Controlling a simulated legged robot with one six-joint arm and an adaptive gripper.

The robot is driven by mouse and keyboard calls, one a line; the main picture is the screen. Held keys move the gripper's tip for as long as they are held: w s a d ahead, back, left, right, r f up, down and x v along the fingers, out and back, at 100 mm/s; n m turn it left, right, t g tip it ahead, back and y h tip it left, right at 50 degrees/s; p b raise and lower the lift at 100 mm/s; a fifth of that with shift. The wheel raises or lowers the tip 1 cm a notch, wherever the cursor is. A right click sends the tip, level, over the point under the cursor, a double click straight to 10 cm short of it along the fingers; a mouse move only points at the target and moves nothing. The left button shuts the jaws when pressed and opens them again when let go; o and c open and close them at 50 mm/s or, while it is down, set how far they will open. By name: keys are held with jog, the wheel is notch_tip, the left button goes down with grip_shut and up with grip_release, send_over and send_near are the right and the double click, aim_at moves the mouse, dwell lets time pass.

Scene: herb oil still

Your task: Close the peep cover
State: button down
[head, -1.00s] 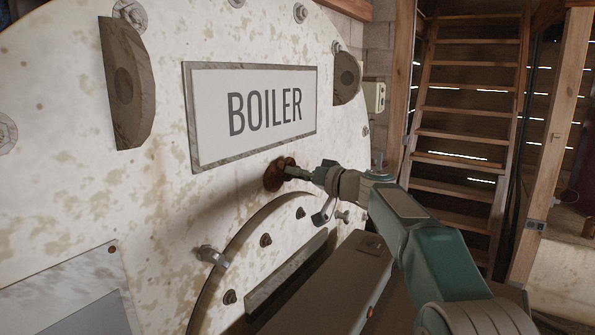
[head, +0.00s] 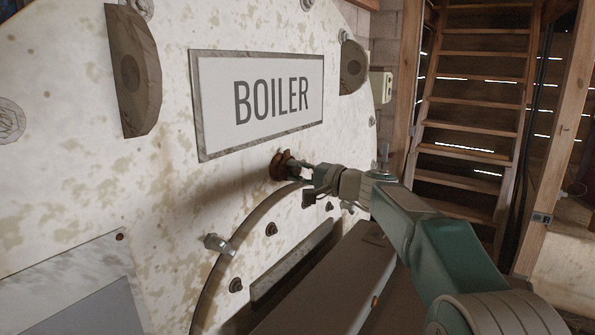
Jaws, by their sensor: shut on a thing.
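The peep cover (head: 278,166) is a small rusty brown round piece on the pale boiler front (head: 90,190), just below the BOILER sign (head: 262,98). My gripper (head: 300,171) reaches in from the right and is shut on the peep cover's right side. The fingertips are small in view and partly merge with the rusty piece. I cannot tell how much of the peephole behind it is covered.
A curved door rim with bolts and a metal latch (head: 219,244) lies below the gripper. A dark box-like ledge (head: 335,275) juts out under my arm. Wooden stairs (head: 470,120) stand at the right behind it.

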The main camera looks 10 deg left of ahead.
jog(key=shift+s+f+m, duration=0.1)
jog(key=shift+f+m, duration=0.15)
jog(key=shift+m, duration=0.35)
jog(key=shift+a, duration=0.1)
jog(key=shift+c, duration=2.1)
grip_release()
jog(key=shift+f, duration=0.1)
jog(key=shift+a, duration=0.1)
jog(key=shift+d+r, duration=0.2)
jog(key=v, duration=1.1)
jog(key=shift+d, duration=0.25)
jog(key=shift+s+f, duration=0.1)
jog(key=shift+c, duration=0.3)
